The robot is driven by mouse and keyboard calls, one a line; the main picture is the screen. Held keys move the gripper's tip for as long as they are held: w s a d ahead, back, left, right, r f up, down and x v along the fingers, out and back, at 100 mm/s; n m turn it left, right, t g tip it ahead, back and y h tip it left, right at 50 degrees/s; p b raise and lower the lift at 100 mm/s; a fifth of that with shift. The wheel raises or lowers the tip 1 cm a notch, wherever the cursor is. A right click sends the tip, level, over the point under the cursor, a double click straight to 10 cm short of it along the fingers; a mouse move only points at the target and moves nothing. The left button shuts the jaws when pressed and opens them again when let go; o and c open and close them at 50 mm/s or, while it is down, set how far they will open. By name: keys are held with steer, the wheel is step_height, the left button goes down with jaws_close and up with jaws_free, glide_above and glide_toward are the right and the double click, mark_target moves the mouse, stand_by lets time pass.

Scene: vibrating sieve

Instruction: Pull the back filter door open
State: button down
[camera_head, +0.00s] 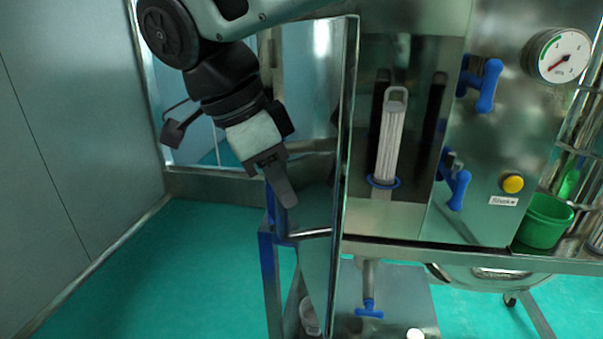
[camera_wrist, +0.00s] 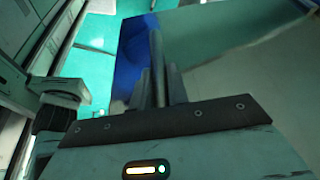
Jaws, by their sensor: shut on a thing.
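The filter door (camera_head: 345,130) is a tall metal panel left of the steel cabinet. It stands swung out from the cabinet and shows nearly edge-on in the head view. A metal handle bar (camera_head: 312,233) sticks out from its left face, low down. My gripper (camera_head: 286,196) is at the left side of the door, pointing down, with its fingers by the handle. In the wrist view, my gripper (camera_wrist: 158,90) is shut around a thin dark bar, which appears to be the door handle. The exact contact is partly hidden by the fingers.
A white filter cartridge (camera_head: 390,140) with a blue ring stands in the cabinet. Blue valve handles (camera_head: 488,85), a gauge (camera_head: 557,55) and a yellow button (camera_head: 512,184) are on the front. A green bucket (camera_head: 543,221) is at right. Green floor at lower left is clear.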

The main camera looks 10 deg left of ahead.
steer(key=shift+s+a, duration=0.1)
steer(key=shift+a, duration=0.35)
steer(key=c, duration=1.4)
jaws_free()
steer(key=shift+o, duration=0.2)
steer(key=p+v, duration=0.5)
steer(key=v, duration=1.2)
steer(key=shift+r, duration=0.25)
